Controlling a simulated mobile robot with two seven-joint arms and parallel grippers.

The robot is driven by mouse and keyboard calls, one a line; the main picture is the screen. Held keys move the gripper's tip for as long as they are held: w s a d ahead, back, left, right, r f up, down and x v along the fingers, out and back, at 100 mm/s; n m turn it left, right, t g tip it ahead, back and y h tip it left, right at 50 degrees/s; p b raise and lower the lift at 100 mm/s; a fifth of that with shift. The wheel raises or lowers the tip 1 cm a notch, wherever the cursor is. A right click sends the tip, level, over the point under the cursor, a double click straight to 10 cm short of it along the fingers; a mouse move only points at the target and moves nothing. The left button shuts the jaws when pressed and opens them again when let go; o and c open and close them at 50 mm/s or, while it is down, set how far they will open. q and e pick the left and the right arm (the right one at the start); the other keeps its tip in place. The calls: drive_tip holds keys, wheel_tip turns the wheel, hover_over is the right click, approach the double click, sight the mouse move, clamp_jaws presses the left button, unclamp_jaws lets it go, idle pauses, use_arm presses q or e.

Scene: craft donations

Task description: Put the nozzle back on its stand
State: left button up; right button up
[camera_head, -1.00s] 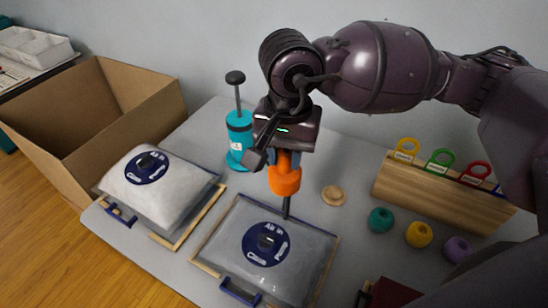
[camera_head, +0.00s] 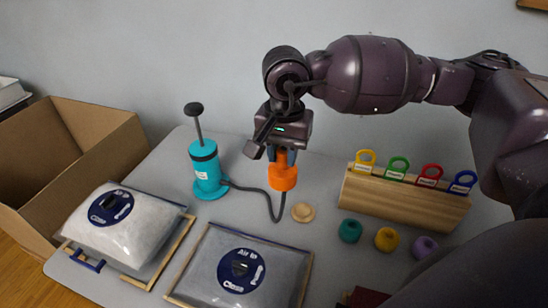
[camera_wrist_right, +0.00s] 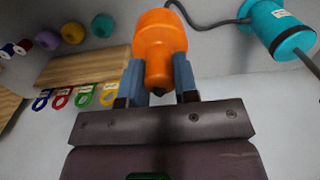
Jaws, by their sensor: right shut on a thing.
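The orange nozzle (camera_head: 282,176) is held in my right gripper (camera_head: 282,155), above the table between the teal pump and the wooden block. In the right wrist view the nozzle (camera_wrist_right: 160,45) sits between the two blue-grey fingers of the gripper (camera_wrist_right: 160,80), which are shut on it. A dark hose (camera_head: 253,190) runs from the nozzle to the teal pump (camera_head: 205,168) on its left. A small round wooden disc (camera_head: 303,212) lies on the table just right of and below the nozzle; it may be the stand. My left gripper is not in view.
Two clear bags with blue labels, one puffed (camera_head: 128,230) and one flat (camera_head: 215,270), lie on frames at the front left. A cardboard box (camera_head: 105,150) stands at far left. A wooden block with coloured tags (camera_head: 400,200) and several yarn balls (camera_head: 387,239) are at right.

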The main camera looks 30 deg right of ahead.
drive_tip(key=w+d+m, duration=0.2)
drive_tip(key=w+d, duration=0.2)
drive_tip(key=d, duration=0.6)
drive_tip(key=f+b, duration=0.4)
drive_tip(key=f, duration=0.5)
drive_tip(key=f+b, duration=0.4)
drive_tip(key=f, duration=0.6)
drive_tip(key=shift+s+f, duration=0.2)
drive_tip(key=shift+f, duration=0.05)
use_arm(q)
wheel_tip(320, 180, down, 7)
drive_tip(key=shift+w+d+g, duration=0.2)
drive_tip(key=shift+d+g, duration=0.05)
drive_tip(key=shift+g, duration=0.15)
